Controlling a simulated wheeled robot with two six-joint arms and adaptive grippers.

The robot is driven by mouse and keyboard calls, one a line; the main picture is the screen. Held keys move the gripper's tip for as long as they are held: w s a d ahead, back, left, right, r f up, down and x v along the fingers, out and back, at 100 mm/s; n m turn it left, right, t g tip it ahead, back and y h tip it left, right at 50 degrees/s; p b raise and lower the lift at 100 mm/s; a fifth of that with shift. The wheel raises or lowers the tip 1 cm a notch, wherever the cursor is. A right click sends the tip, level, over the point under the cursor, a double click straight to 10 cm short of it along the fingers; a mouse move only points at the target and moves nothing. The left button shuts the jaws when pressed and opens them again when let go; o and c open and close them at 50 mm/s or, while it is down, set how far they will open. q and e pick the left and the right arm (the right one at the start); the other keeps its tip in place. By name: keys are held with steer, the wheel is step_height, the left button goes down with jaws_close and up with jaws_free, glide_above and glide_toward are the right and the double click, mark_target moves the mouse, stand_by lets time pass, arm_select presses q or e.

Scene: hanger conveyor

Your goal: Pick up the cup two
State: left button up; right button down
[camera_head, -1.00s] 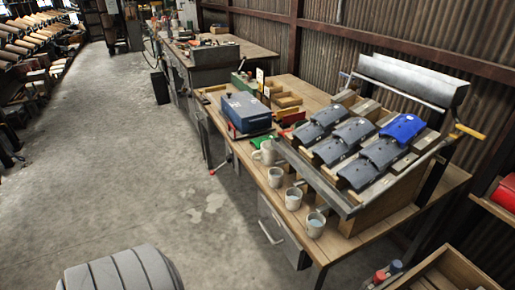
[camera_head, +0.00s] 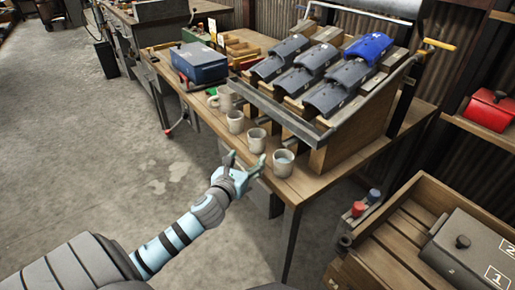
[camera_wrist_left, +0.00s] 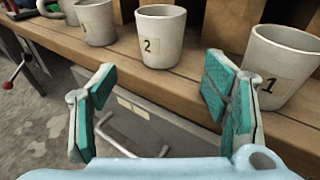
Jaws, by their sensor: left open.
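Cup two (camera_wrist_left: 158,38) is a light grey cup with a "2" label, standing upright on the bench edge in the left wrist view. In the head view it appears to be the middle cup (camera_head: 256,140) of the row. A cup labelled "1" (camera_wrist_left: 280,65) stands to its right, and another cup (camera_wrist_left: 95,22) to its left. My left gripper (camera_head: 244,164) is open and empty, in front of the bench edge and short of the cups. In the wrist view its fingers (camera_wrist_left: 160,82) stand apart, with cup two beyond the gap. My right gripper is not in view.
A jug (camera_head: 224,98) stands at the row's far end. The sloped rack (camera_head: 345,145) with dark and blue pieces rises close behind the cups. A blue box (camera_head: 200,64) sits farther back. A wooden crate (camera_head: 400,237) is at the right. The floor before the bench is clear.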

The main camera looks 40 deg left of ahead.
mark_target(254, 147)
arm_select(q)
steer(key=x, duration=0.2)
steer(key=b+x, duration=0.1)
steer(key=x, duration=0.1)
steer(key=b+x, duration=0.1)
steer(key=x, duration=0.1)
steer(key=shift+r, duration=0.35)
steer(key=shift+w, duration=0.35)
steer(key=shift+s, duration=0.1)
steer(key=shift+c, duration=0.3)
steer(key=c, duration=1.3)
steer(key=shift+o, duration=0.2)
steer(key=shift+r, duration=0.1)
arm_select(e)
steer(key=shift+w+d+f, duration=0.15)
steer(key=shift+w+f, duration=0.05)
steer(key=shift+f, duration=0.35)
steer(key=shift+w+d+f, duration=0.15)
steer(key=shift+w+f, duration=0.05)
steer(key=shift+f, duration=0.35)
